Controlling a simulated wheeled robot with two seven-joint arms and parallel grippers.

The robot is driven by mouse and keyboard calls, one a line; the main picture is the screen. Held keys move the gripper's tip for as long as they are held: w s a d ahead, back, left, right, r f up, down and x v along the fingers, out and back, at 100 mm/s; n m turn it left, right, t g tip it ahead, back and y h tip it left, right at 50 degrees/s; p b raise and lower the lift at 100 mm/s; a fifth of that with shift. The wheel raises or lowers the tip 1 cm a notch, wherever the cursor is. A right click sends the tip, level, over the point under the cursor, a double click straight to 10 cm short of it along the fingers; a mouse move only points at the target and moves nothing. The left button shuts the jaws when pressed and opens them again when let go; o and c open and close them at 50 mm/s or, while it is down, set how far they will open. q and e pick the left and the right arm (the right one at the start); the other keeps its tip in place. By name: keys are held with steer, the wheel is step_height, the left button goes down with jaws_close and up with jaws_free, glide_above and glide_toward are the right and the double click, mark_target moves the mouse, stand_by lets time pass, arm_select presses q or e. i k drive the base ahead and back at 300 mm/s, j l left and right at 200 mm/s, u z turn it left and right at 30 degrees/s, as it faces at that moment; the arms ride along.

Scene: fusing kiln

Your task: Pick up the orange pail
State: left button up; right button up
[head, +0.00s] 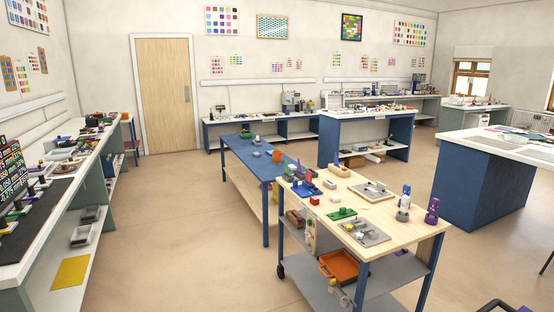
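A small rounded orange thing (277,156), which looks like the orange pail, stands on the blue-topped table (240,153) near its front end, close behind the wooden cart. It is small in the picture, and I cannot make out a handle. Neither of my grippers is in the head view.
The wooden-topped cart (405,222) carries trays, blocks and bottles; an orange bin (340,266) sits on its lower shelf. A cluttered long bench (40,222) runs along the left. A blue island (482,180) stands at right. The floor (190,225) between left bench and cart is clear.

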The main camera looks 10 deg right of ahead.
mark_target(276, 155)
steer(key=i+u, duration=0.3)
steer(key=i, duration=3.45)
steer(key=i+z, duration=0.15)
steer(key=i, duration=0.7)
steer(key=i+j+z, duration=0.2)
steer(key=i, duration=0.6)
